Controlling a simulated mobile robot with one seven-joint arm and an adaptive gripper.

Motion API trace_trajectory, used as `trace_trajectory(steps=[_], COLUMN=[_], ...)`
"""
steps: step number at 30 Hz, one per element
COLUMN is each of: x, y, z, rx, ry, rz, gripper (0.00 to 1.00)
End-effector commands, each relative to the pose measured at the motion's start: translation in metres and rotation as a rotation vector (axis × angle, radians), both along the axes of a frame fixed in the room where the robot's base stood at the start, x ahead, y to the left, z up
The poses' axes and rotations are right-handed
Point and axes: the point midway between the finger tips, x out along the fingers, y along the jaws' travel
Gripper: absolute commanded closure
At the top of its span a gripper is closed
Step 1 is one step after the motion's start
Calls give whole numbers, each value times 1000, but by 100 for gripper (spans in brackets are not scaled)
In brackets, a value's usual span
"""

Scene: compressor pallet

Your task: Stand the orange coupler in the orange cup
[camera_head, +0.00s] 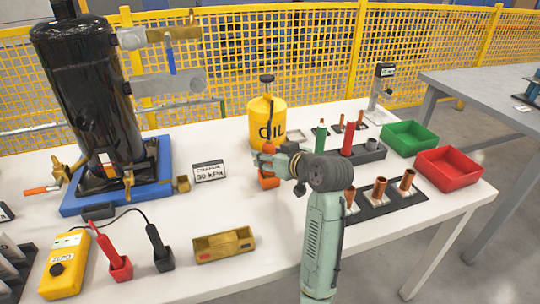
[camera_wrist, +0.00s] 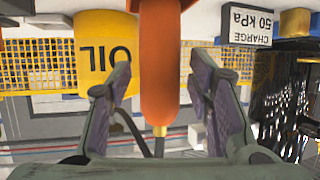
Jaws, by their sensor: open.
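The orange coupler (camera_wrist: 160,60) stands upright between the fingers of my gripper (camera_wrist: 160,72) in the wrist view, which is upside down. Its brass tip shows at the picture's lower end. My gripper is open, with a small gap on both sides of the coupler. In the head view the coupler (camera_head: 267,149) is partly hidden by my gripper (camera_head: 272,160). The orange cup (camera_head: 268,181) is on the white table just below it. Whether the coupler's lower end is seated in the cup is hidden.
The yellow oil bottle (camera_head: 266,112) stands close behind. The pressure sign (camera_head: 209,171) is to the left, near the black compressor (camera_head: 85,95) on its blue tray (camera_head: 70,205). A rack of copper stubs (camera_head: 379,190), a red bin (camera_head: 449,168) and a green bin (camera_head: 408,137) are right.

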Motion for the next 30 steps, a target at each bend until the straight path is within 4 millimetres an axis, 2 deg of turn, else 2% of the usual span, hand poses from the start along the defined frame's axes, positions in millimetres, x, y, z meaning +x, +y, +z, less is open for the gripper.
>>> trace_trajectory(steps=[8, 13, 24, 30], x=[0, -9, -67, -89], y=[0, -6, -43, -56], z=[-1, 4, 34, 45], rx=[0, 0, -1, 0], ry=[2, -1, -3, -1], rz=[0, -1, -3, -2], gripper=[50, 50, 50, 50])
